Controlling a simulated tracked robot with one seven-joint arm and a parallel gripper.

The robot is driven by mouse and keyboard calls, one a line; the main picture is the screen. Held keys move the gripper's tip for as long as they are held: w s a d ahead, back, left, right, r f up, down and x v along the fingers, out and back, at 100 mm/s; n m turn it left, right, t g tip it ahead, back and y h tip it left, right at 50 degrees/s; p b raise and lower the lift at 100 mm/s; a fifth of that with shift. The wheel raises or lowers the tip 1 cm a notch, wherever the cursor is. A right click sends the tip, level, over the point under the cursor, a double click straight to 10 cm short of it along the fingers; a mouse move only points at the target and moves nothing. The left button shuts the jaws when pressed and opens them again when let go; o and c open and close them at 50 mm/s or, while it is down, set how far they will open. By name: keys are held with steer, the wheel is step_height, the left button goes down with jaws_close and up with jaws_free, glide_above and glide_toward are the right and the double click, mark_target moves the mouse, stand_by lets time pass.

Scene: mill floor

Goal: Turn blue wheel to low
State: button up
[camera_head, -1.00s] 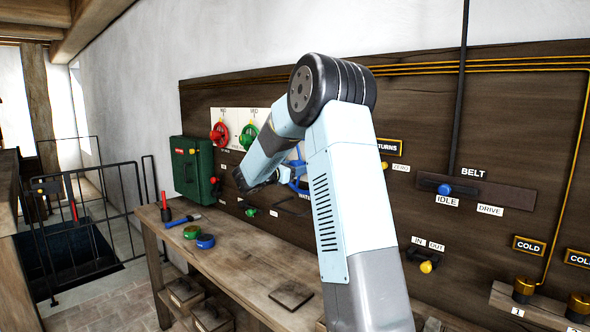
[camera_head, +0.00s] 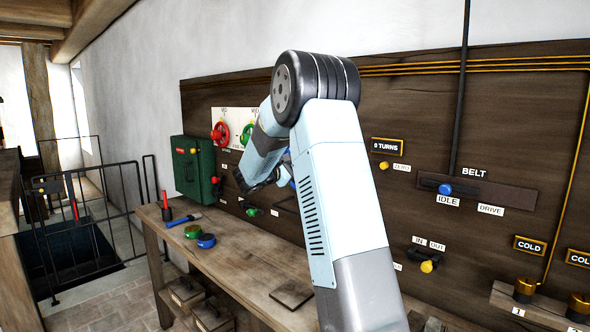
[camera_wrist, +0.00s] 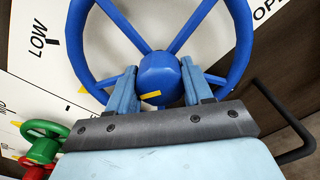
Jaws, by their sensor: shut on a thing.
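The blue wheel (camera_wrist: 238,45) fills the top of the wrist view, with its round hub between my two fingers. A short yellow mark shows on the hub's lower edge. My gripper (camera_wrist: 158,76) is shut on the wheel, one finger on each side of the hub among the spokes. The LOW label (camera_wrist: 38,40) with a black tick is on the white plate to the wheel's upper left. A partly cut-off label starting "OP" (camera_wrist: 268,8) is at upper right. In the head view my arm hides most of the wheel, and the fingers are not clear there.
Red (camera_head: 220,133) and green (camera_head: 248,134) wheels are on the panel to the left. A green box (camera_head: 194,170) hangs farther left. The workbench (camera_head: 240,262) below holds green and blue round items. A dark bar (camera_wrist: 290,130) curves close to my gripper's right.

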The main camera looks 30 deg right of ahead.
steer(key=m, duration=0.5)
steer(key=shift+s+d+m, duration=0.15)
steer(key=shift+d+m, duration=0.15)
steer(key=shift+f, duration=0.1)
stand_by(0.3)
steer(key=o, duration=0.7)
steer(key=shift+d, duration=0.1)
steer(key=o, duration=0.3)
steer(key=shift+o, duration=0.2)
steer(key=shift+a, duration=0.2)
steer(key=shift+a, duration=0.25)
steer(key=v, duration=1.3)
